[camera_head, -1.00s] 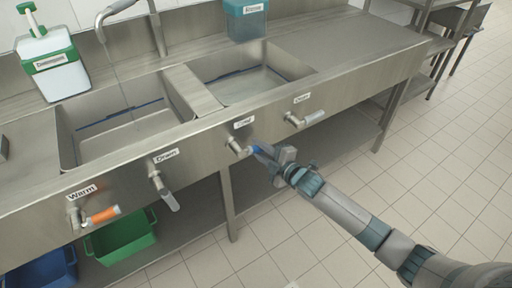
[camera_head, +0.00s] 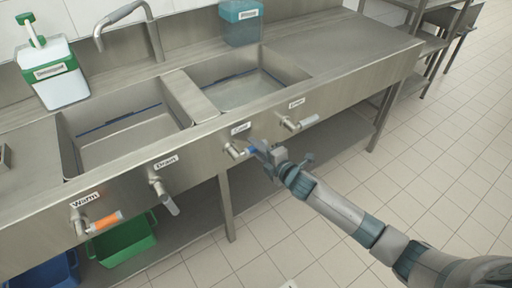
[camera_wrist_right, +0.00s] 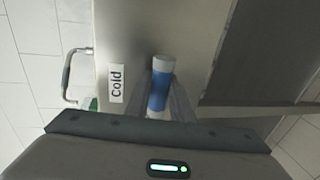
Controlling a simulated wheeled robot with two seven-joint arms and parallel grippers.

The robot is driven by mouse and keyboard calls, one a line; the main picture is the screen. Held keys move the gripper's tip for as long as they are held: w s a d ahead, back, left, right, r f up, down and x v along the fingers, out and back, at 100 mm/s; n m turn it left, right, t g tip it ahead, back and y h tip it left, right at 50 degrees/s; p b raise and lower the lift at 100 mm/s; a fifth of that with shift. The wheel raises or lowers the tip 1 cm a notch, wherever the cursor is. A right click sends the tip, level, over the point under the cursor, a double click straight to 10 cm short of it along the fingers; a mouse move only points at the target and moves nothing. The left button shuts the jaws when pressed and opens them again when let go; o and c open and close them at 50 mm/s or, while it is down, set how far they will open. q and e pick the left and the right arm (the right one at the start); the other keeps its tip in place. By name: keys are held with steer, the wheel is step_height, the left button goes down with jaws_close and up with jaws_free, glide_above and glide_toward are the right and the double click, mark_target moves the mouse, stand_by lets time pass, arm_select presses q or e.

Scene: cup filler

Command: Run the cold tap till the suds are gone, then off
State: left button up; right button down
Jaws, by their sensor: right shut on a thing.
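The cold tap's blue-banded handle (camera_head: 250,151) is on the sink's front panel, under the "Cold" label. My right gripper (camera_head: 262,152) is shut on this handle, which points right along the panel. In the right wrist view the blue and white handle (camera_wrist_right: 159,88) sits between the fingers of my right gripper (camera_wrist_right: 166,100). The faucet spout (camera_head: 122,12) hangs over the left basin (camera_head: 140,148), and no stream shows below it. I see no suds in the visible part of the left basin. My left gripper is out of view.
The orange warm handle (camera_head: 106,221) and two drain levers, left (camera_head: 168,200) and right (camera_head: 303,122), are on the same panel. A soap dispenser (camera_head: 55,78) and a teal container (camera_head: 241,26) stand behind. Green (camera_head: 125,240) and blue (camera_head: 45,272) bins sit below. Floor at right is clear.

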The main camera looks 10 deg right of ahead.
steer(key=c, duration=1.6)
jaws_free()
steer(key=shift+o, duration=0.2)
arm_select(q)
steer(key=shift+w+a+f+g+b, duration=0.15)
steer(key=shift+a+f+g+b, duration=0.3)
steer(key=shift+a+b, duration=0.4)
arm_select(e)
steer(key=v, duration=1.7)
steer(key=shift+s, duration=0.2)
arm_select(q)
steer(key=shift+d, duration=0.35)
arm_select(e)
steer(key=shift+d, duration=0.15)
